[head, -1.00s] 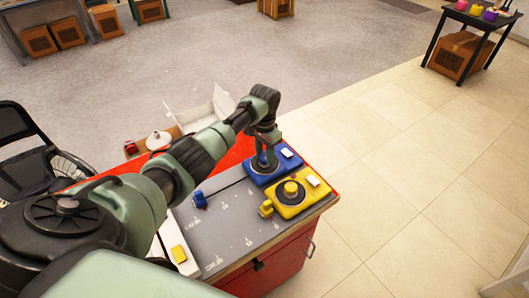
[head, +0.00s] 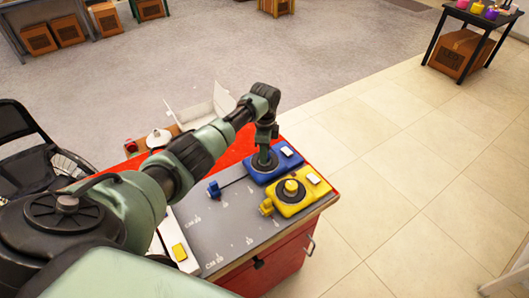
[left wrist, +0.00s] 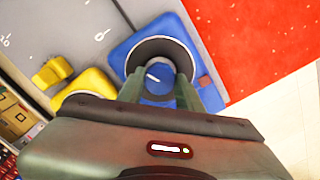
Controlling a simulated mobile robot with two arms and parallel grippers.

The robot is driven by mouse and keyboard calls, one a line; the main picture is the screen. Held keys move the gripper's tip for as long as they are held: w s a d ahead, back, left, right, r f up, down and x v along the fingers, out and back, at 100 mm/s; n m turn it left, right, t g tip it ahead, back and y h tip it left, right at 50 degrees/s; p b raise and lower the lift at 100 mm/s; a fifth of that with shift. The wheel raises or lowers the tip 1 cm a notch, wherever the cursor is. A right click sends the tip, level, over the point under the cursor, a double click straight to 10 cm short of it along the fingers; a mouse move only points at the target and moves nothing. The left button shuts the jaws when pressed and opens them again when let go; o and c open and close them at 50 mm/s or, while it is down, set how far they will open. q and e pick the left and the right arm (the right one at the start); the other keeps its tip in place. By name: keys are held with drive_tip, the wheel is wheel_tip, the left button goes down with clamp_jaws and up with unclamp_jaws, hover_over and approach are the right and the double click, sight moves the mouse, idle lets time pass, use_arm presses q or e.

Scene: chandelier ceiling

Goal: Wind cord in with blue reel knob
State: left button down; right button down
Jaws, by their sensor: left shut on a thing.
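The blue reel (head: 287,160) sits at the far right end of a grey marked board (head: 205,229). My left gripper (head: 264,158) points down over it and is shut on its blue knob (left wrist: 157,79), which shows between the fingers in the left wrist view. A thin dark cord (head: 235,183) runs from the reel to a small blue block (head: 213,189) lying on the board. The knob is mostly hidden by the gripper in the head view. My right gripper is not in view.
A yellow reel (head: 302,198) with a yellow block (head: 266,207) close to it stands just in front of the blue reel. The board lies on a red cabinet (head: 278,269). An open white box (head: 207,110) is behind. Tiled floor lies clear to the right.

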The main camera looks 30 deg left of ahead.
use_arm(q)
drive_tip(key=m+b, duration=0.1)
drive_tip(key=m, duration=0.5)
drive_tip(key=shift+d+f+m, duration=0.1)
drive_tip(key=shift+m, duration=0.2)
drive_tip(key=m+b, duration=0.1)
drive_tip(key=m, duration=0.5)
drive_tip(key=shift+b, duration=0.35)
drive_tip(key=m+b, duration=0.2)
drive_tip(key=m, duration=0.4)
drive_tip(key=shift+f+m, duration=0.1)
drive_tip(key=shift+m, duration=0.2)
drive_tip(key=shift+s+m+b, duration=0.1)
drive_tip(key=shift+m+b, duration=0.95)
drive_tip(key=shift+m, duration=0.85)
drive_tip(key=c, duration=0.9)
unclamp_jaws()
drive_tip(key=shift+c, duration=0.2)
drive_tip(key=shift+r, duration=0.25)
